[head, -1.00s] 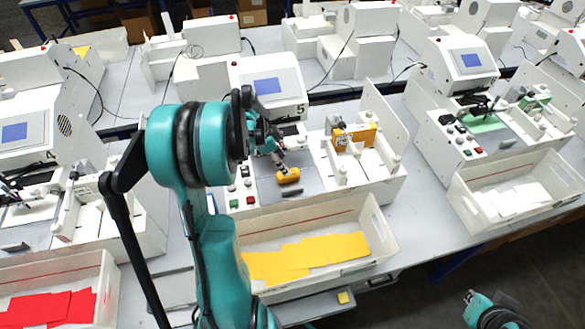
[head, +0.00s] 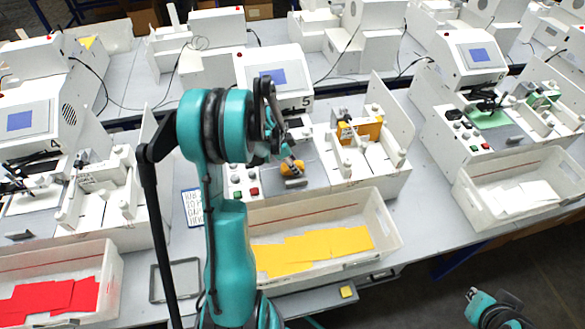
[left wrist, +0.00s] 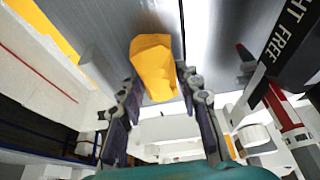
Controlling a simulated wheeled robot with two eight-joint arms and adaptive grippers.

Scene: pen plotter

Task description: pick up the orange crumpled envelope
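The orange crumpled envelope (head: 291,167) lies on the grey plate of the plotter marked 5, in the middle of the head view. My left gripper (head: 288,157) is right above it and partly covers it. In the left wrist view the envelope (left wrist: 153,68) shows between the open fingertips of my left gripper (left wrist: 160,88), nearer the left finger, with a gap to the right finger. Contact with the left finger cannot be told. Part of my right arm's end (head: 492,311) shows at the bottom right edge; its fingers cannot be made out.
A white bin (head: 385,222) with flat yellow envelopes stands in front of the plotter. The plotter's screen housing (head: 290,62) rises behind the envelope, and white guides with an orange piece (head: 362,131) stand to its right. A bin of red envelopes (head: 108,262) is at left.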

